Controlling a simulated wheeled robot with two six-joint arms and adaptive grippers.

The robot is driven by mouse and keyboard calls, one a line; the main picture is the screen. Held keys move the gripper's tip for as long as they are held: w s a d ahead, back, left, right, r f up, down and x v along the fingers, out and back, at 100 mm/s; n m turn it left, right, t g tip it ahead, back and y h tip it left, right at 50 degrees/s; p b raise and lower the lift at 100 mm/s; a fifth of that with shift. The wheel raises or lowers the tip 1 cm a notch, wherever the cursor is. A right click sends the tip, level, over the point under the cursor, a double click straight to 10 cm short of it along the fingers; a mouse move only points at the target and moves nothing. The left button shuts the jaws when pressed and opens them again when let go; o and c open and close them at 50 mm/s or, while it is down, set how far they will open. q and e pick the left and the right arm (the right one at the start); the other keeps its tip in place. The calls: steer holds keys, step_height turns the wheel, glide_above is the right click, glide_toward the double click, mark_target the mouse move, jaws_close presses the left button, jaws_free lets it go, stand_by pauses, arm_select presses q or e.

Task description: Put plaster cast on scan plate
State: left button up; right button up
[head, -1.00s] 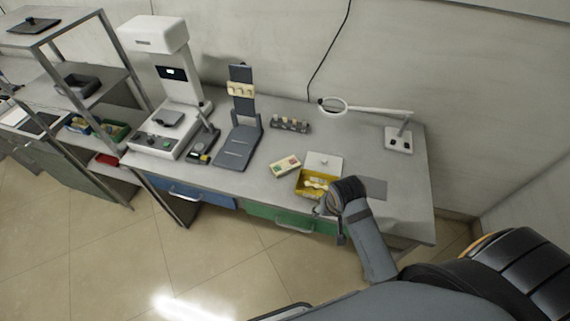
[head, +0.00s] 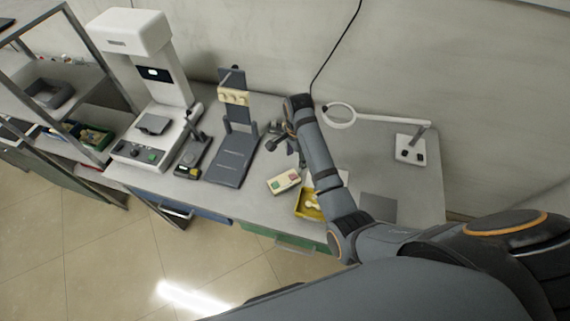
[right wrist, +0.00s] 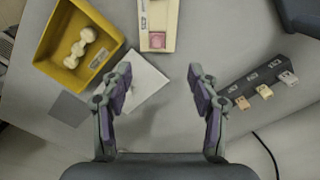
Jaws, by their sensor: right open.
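A pale, lobed piece that looks like the plaster cast (right wrist: 80,49) lies in a yellow tray (right wrist: 57,18); in the head view the piece (head: 312,203) is partly hidden by my right arm. The scan plate appears to be the small grey square plate (head: 153,124) on the base of the white scanner (head: 127,152) at the left; nothing is seen on it. My right gripper (head: 286,141) is open and empty above the bench, behind the tray. In the right wrist view its fingers (right wrist: 159,82) are spread over bare bench and a white card (right wrist: 142,84). My left gripper is out of view.
A dark stand (head: 233,160) with pale pieces on its upright stands right of the scanner. A cream box (head: 284,181) lies beside the tray. A rack (right wrist: 262,85) of small pieces is near my right gripper. A magnifier lamp (head: 410,148) stands at the right.

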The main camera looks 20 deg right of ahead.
mark_target(294, 173)
steer(key=f, duration=0.1)
steer(key=s+f, duration=0.1)
steer(key=shift+a+f+p, duration=0.25)
steer(key=shift+f+p, duration=0.05)
steer(key=shift+f, duration=0.05)
steer(key=shift+w+d+f, duration=0.1)
steer(key=shift+w+f, duration=0.05)
steer(key=shift+f, duration=0.3)
steer(key=shift+w+d+f, duration=0.1)
steer(key=shift+f, duration=0.35)
steer(key=shift+a+f+p, duration=0.1)
steer(key=shift+f+p, duration=0.25)
steer(key=shift+f, duration=0.1)
step_height(294, 173, down, 4)
steer(key=shift+s+a+r, duration=0.1)
steer(key=shift+f, duration=0.2)
steer(key=c, duration=1.1)
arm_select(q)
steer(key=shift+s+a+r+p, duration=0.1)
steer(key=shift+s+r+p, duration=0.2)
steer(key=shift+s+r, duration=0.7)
arm_select(e)
steer(key=shift+o, duration=0.2)
steer(key=shift+r, duration=0.1)
